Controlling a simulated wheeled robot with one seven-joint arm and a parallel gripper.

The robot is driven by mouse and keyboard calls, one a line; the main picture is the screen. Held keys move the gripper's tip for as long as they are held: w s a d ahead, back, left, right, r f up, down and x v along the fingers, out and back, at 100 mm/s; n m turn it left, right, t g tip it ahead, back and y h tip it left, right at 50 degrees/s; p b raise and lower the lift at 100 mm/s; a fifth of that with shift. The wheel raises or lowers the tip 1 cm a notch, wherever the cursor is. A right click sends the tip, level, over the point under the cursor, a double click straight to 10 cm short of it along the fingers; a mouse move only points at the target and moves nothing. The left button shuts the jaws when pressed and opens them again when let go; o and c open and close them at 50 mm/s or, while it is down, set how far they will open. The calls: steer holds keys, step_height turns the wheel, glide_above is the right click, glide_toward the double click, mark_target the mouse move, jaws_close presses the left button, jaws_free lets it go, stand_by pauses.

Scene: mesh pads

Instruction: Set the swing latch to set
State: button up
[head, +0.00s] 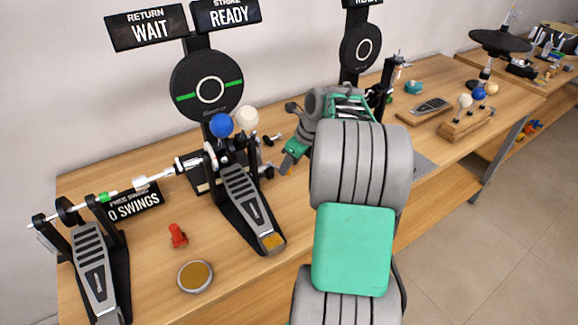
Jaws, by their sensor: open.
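No part is labelled as the swing latch, and I cannot tell for sure which piece it is. A double drum pedal stands on the bench, with a right pedal (244,200) and a left pedal (90,272) joined by a shaft (140,184). Blue (221,125) and white (246,118) beater balls stand above the right pedal, in front of a round black pad (206,86). My gripper (287,168) is open, right of the right pedal's beater parts and apart from them. Its far side and the bench behind it are partly hidden by my arm.
Signs read RETURN WAIT (149,27), STRIKE READY (227,14) and 0 SWINGS (134,204). A small red piece (178,236) and a round tan-topped disc (195,276) lie on the wooden bench (240,283). A second pad (363,48) and a wooden block with balls (467,124) stand farther right.

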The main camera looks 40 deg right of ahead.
steer(key=shift+w+a+f, duration=0.1)
steer(key=shift+w+f, duration=0.15)
steer(key=shift+f, duration=0.35)
steer(key=shift+c, duration=0.4)
jaws_close()
stand_by(0.6)
